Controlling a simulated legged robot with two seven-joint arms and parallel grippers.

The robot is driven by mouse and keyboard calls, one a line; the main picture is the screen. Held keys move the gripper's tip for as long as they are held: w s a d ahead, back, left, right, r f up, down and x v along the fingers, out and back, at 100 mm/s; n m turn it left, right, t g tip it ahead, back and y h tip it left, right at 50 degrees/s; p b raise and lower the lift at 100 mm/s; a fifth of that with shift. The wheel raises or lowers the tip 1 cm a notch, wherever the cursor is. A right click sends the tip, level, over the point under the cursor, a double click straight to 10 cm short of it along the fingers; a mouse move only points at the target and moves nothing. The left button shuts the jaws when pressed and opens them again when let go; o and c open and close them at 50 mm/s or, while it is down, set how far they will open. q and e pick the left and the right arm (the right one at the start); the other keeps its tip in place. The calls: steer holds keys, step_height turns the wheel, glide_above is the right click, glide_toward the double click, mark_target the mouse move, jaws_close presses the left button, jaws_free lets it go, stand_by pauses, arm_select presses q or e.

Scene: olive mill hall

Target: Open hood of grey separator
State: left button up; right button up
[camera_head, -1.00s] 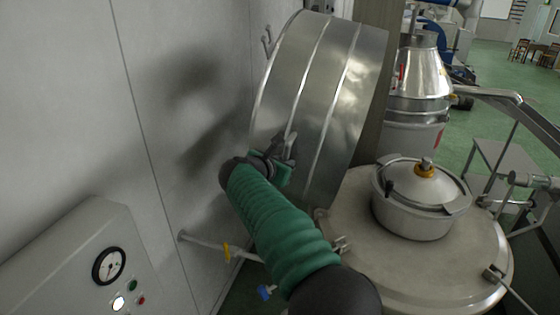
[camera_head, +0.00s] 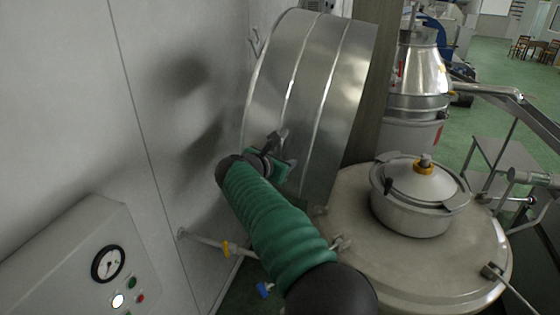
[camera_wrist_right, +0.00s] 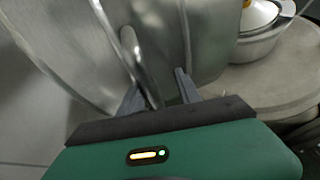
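The hood (camera_head: 312,100) is a large ribbed metal drum. In the head view it stands tipped up on its side by the grey wall, left of the round grey body (camera_head: 355,205). On that body sits a steel bowl cover (camera_head: 412,205) with an orange nut. My right gripper (camera_head: 275,145) is at the hood's lower left part. In the right wrist view my right gripper (camera_wrist_right: 160,92) has its fingers apart, with a curved metal handle (camera_wrist_right: 133,55) of the hood between them, nearer the left finger. Contact is unclear. My left gripper is out of view.
A grey panel with a gauge (camera_head: 108,263) and buttons stands at the lower left. A steel machine (camera_head: 418,75) stands behind. Green floor (camera_head: 490,75) is open at the upper right.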

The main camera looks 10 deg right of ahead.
steer(key=b+v, duration=0.5)
steer(key=v, duration=1.1)
steer(key=shift+a+b, duration=0.3)
steer(key=shift+a, duration=0.05)
steer(key=shift+s+r, duration=0.1)
